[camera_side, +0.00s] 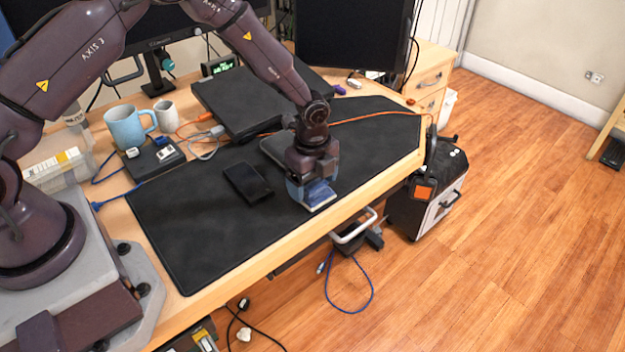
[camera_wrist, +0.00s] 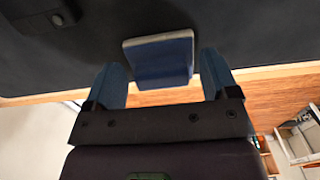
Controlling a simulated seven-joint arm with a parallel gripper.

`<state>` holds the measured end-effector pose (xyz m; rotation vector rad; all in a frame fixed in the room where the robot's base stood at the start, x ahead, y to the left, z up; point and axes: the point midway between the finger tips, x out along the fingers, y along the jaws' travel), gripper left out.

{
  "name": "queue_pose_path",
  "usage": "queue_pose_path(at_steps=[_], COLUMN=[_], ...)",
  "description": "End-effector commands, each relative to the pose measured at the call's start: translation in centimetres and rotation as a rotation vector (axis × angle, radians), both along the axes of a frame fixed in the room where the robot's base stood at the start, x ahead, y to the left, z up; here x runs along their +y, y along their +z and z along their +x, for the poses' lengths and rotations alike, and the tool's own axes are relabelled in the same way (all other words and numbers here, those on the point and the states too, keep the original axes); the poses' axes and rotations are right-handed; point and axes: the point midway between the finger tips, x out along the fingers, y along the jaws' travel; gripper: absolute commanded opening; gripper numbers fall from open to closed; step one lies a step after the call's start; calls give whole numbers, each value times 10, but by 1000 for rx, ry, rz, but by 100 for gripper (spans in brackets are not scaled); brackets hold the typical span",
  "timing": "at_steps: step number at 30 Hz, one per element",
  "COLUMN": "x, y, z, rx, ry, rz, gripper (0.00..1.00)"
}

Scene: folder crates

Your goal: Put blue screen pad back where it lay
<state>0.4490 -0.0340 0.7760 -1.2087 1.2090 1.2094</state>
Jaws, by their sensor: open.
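The blue screen pad (camera_side: 319,195) has a pale edge and lies on the black desk mat (camera_side: 200,240), near the desk's front edge. In the wrist view the pad (camera_wrist: 160,62) lies between my two blue fingers with a gap on each side. My gripper (camera_side: 312,186) is open and low over the mat at the pad; it also shows in the wrist view (camera_wrist: 163,62). In the side view my gripper hides part of the pad. I cannot tell whether the fingertips touch the mat.
A black phone (camera_side: 248,183) lies on the mat left of the pad. A dark flat device (camera_side: 272,147) lies just behind my gripper. A large black laptop (camera_side: 215,100), a blue mug (camera_side: 124,127) and cables stand further back. The mat's front left is clear.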

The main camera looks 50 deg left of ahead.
Motion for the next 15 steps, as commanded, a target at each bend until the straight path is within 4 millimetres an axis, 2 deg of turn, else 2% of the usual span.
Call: queue_pose_path(at_steps=[5, 15], x=[0, 0], y=[24, 96], z=[1, 1], rx=[-4, -4], ry=[1, 2], rz=[-1, -1], gripper=[80, 80])
